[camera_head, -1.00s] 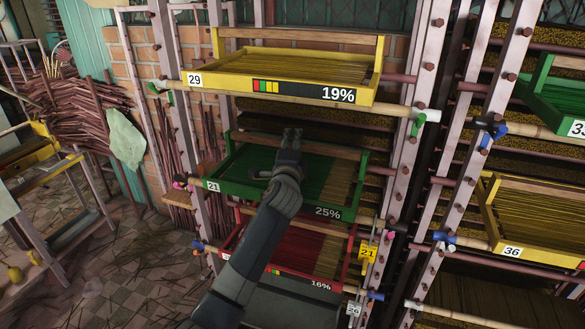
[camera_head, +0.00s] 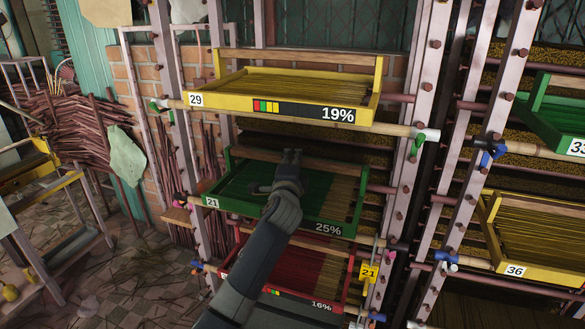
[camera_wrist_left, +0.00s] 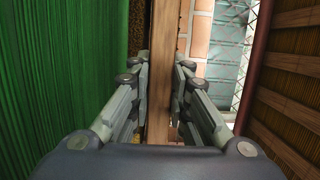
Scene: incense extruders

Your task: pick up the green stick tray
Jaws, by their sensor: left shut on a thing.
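The green stick tray (camera_head: 240,208), marked 21 and 25%, sits in the middle level of the rack. Green sticks fill its left part and tan sticks its right. A wooden bar (camera_head: 245,155) runs along its back. My left gripper (camera_head: 291,156) reaches over the tray, and its fingers are shut on this bar. In the left wrist view the bar (camera_wrist_left: 160,100) stands between the two fingers, with the green sticks (camera_wrist_left: 50,80) to the left. My forearm hides part of the tray's front and middle. My right gripper is not in view.
A yellow tray (camera_head: 230,104), marked 29, is just above. A red tray (camera_head: 290,290), marked 16%, is below. Rack posts (camera_head: 410,150) stand close on the right, with another yellow tray (camera_head: 515,271) beyond. A bundle of sticks (camera_head: 75,120) lies at left.

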